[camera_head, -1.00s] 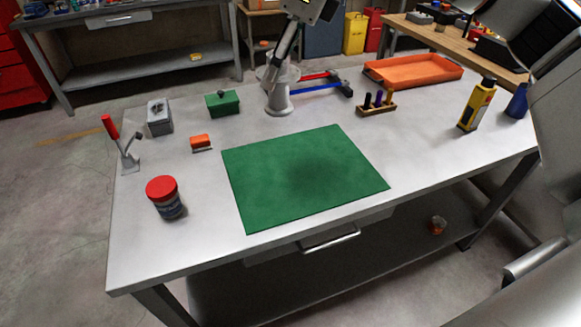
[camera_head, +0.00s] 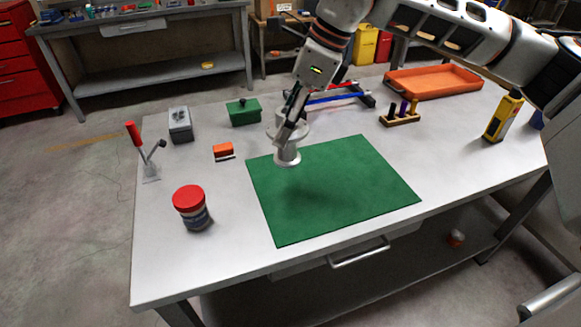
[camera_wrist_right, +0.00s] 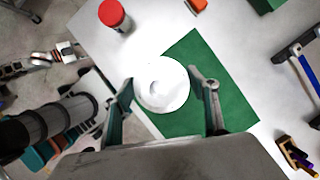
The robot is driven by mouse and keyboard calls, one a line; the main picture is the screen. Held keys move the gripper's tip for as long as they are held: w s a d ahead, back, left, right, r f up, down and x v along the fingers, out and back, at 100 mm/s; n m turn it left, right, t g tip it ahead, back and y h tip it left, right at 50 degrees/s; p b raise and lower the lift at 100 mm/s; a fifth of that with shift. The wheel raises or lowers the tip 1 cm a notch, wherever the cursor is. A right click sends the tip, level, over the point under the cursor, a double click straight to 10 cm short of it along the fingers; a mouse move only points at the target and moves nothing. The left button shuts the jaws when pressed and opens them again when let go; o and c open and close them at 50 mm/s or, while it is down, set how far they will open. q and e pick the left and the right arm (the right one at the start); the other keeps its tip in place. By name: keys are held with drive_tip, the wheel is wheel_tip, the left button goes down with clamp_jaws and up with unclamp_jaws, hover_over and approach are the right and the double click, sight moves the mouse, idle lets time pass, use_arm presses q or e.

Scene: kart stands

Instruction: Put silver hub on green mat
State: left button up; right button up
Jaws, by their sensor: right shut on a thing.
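The silver hub (camera_head: 288,157) is a pale metal piece with a round flange and a narrower neck. My right gripper (camera_head: 289,132) is shut on it and holds it upright at the far left edge of the green mat (camera_head: 345,195). The wrist view shows the hub's round face (camera_wrist_right: 160,84) between the two fingers of my right gripper (camera_wrist_right: 165,92), with the mat (camera_wrist_right: 225,90) behind it. A soft shadow lies on the mat; the exact gap under the hub is hard to tell. The mat is otherwise bare.
A red-lidded jar (camera_head: 191,207), toggle clamp (camera_head: 146,155), orange block (camera_head: 223,151), grey box (camera_head: 180,124) and green box (camera_head: 243,111) stand left of or behind the mat. A peg rack (camera_head: 400,117), orange tray (camera_head: 433,81) and yellow bottle (camera_head: 503,117) are at right.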

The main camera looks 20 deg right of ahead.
sight(286, 154)
wheel_tip(286, 154, down, 7)
drive_tip(key=shift+r, duration=0.1)
drive_tip(key=shift+f, duration=0.7)
use_arm(q)
drive_tip(key=shift+w+a+b, duration=0.15)
drive_tip(key=shift+w+b, duration=0.1)
drive_tip(key=shift+b, duration=0.1)
use_arm(e)
drive_tip(key=shift+f, duration=1.7)
use_arm(q)
drive_tip(key=shift+f, duration=0.1)
use_arm(e)
drive_tip(key=o, duration=1.4)
drive_tip(key=shift+f, duration=0.2)
drive_tip(key=shift+r, duration=0.1)
use_arm(q)
drive_tip(key=shift+s+r+p, duration=0.15)
drive_tip(key=shift+r+p, duration=0.05)
drive_tip(key=shift+p, duration=0.2)
use_arm(e)
drive_tip(key=v, duration=1.2)
drive_tip(key=shift+a+r, duration=0.1)
drive_tip(key=shift+r, duration=0.05)
